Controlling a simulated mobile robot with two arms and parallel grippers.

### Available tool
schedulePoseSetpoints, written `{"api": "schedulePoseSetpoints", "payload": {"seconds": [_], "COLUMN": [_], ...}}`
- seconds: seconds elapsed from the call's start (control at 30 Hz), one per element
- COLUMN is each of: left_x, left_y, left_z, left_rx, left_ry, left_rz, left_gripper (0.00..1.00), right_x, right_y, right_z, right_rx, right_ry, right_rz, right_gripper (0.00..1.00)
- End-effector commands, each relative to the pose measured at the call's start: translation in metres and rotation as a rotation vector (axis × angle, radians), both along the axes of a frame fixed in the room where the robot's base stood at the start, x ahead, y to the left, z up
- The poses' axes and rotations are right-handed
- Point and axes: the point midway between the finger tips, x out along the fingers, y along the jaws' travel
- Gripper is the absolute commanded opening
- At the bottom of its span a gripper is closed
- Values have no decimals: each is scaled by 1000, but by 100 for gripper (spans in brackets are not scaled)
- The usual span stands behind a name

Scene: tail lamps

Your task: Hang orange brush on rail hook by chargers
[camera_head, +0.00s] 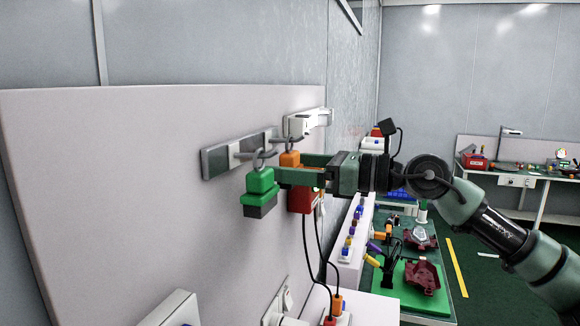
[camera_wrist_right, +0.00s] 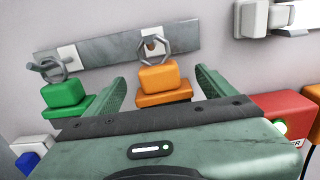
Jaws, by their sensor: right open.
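The orange brush (camera_wrist_right: 165,78) hangs by its metal ring on the hook of the grey rail (camera_wrist_right: 108,50), to the right of the green brush (camera_wrist_right: 66,94), which hangs by its own ring on another hook. In the head view the orange brush (camera_head: 289,159) is partly hidden by my gripper and the green brush (camera_head: 261,183). My right gripper (camera_wrist_right: 160,78) is open, with one finger on each side of the orange brush and gaps visible on both sides. The red charger (camera_wrist_right: 284,112) with a green light is just right of the gripper. My left gripper is out of view.
A white wall fixture (camera_head: 305,122) sits right of the rail on the pale panel (camera_head: 150,170). Black cables hang below the charger. A bench with a green mat (camera_head: 400,300) and dark red parts stands beyond. A blue item (camera_wrist_right: 28,160) is at lower left.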

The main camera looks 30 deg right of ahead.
Motion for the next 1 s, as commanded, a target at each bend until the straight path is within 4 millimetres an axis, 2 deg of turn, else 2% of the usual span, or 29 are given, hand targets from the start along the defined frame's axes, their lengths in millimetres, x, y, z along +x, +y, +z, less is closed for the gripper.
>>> {"api": "schedulePoseSetpoints", "payload": {"seconds": [0.17,0.4,0.6,1.0], "left_x": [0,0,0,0], "left_y": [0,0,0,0], "left_z": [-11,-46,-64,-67], "left_rx": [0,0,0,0], "left_ry": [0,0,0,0], "left_rz": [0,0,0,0], "left_gripper": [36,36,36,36], "right_x": [-6,-33,-52,-59], "right_y": [-7,-32,-47,-52], "right_z": [-3,-8,-5,0], "right_rx": [0,-2,-1,1], "right_ry": [-1,-1,1,1], "right_rz": [-4,-6,-4,0], "right_gripper": [85,85,85,85]}}
